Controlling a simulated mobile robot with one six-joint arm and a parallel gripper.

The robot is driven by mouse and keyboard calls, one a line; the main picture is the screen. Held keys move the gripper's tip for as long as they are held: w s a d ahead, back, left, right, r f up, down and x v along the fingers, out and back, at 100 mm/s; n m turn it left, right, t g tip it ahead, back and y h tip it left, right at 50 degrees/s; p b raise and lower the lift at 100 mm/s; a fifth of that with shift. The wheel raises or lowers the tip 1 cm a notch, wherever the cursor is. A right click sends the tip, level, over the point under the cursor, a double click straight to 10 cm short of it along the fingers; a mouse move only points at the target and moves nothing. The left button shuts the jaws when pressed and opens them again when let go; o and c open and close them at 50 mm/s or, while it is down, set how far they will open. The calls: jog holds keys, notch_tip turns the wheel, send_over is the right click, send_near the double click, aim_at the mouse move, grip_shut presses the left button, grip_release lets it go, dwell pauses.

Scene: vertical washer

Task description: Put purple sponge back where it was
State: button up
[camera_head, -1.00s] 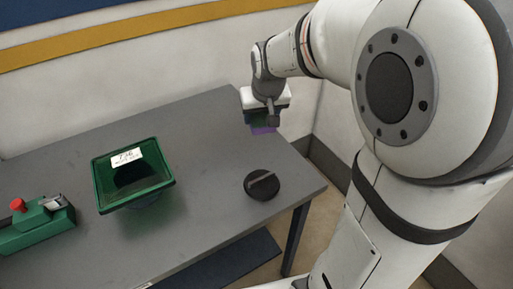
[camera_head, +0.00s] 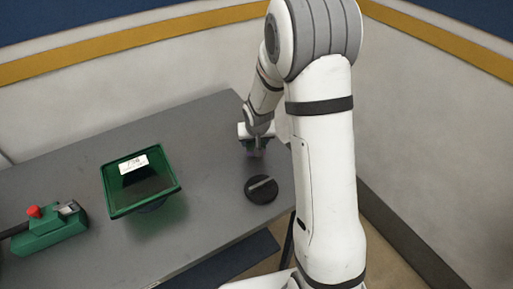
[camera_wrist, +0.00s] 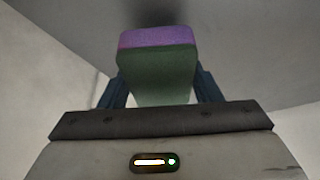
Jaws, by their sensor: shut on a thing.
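The sponge, purple on one side and green on the other, is held between the two dark fingers of my gripper (camera_wrist: 158,88). In the wrist view the sponge (camera_wrist: 157,68) has its purple band at the far end, facing the grey surface. In the head view my gripper (camera_head: 256,150) is low over the right end of the grey table (camera_head: 215,120), just behind a black round knob. There the sponge is mostly hidden by the gripper and too small to make out well. I cannot tell whether it touches the table.
A green square funnel-like bin (camera_head: 113,198) with a white label stands mid-table. A green device with a red button (camera_head: 36,212) is at the left. The black knob (camera_head: 261,190) sits near the front right edge. Table between bin and gripper is clear.

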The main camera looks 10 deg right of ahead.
jog(key=shift+f+b, duration=0.5)
jog(key=shift+f, duration=1.45)
jog(key=shift+f, duration=0.15)
jog(key=o, duration=0.9)
jog(key=shift+o, duration=0.2)
